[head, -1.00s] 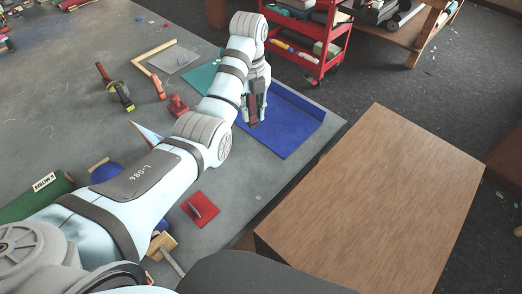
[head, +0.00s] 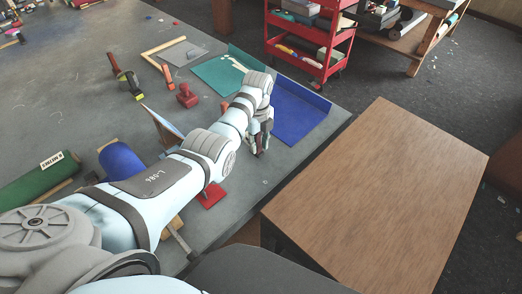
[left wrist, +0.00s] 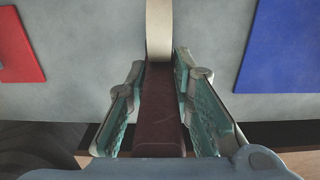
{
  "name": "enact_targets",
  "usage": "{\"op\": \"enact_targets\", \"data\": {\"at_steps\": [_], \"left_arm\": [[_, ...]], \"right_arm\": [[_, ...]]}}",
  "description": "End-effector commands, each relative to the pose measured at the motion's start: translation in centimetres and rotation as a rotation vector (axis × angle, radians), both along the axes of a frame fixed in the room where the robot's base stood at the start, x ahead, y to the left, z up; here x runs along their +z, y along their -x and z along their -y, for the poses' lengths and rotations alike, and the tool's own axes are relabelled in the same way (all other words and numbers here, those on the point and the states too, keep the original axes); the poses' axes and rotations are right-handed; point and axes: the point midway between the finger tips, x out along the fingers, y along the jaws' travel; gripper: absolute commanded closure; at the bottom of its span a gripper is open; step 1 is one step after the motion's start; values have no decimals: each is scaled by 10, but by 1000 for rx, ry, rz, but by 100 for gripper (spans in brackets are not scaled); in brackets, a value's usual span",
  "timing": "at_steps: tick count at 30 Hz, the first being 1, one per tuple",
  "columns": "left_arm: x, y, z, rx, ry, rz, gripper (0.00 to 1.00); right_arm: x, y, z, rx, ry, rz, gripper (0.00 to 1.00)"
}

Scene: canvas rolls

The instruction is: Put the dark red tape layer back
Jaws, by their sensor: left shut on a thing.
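My left gripper (head: 259,147) is shut on the dark red tape layer, over the table near its right edge. In the left wrist view the tape layer (left wrist: 160,112) is a long dark red body between the teal pads of the gripper (left wrist: 160,100). A cream band (left wrist: 159,30) runs from its far end. In the head view it is small and mostly hidden by the fingers. I cannot tell whether it touches the table. My right gripper is not in view.
A blue tray (head: 302,112) and a teal one (head: 218,76) lie beyond the gripper. A red stamp-like tool (head: 187,97) stands left. A wooden-topped table (head: 385,190) is at right.

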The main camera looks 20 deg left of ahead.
Motion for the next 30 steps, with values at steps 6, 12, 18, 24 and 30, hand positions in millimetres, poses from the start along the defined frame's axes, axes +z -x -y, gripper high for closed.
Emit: {"op": "enact_targets", "data": {"at_steps": [6,12,18,24,30], "left_arm": [[-10,-1,2,-3,0,0,100],[-9,-1,2,-4,0,-1,63],[-9,-1,2,-4,0,-1,59],[-1,-1,2,-4,0,1,59],[48,-2,2,-4,-1,4,59]], "right_arm": [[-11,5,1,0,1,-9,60],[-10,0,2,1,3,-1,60],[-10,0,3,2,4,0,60],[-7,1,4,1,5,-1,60],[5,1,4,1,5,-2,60]]}}
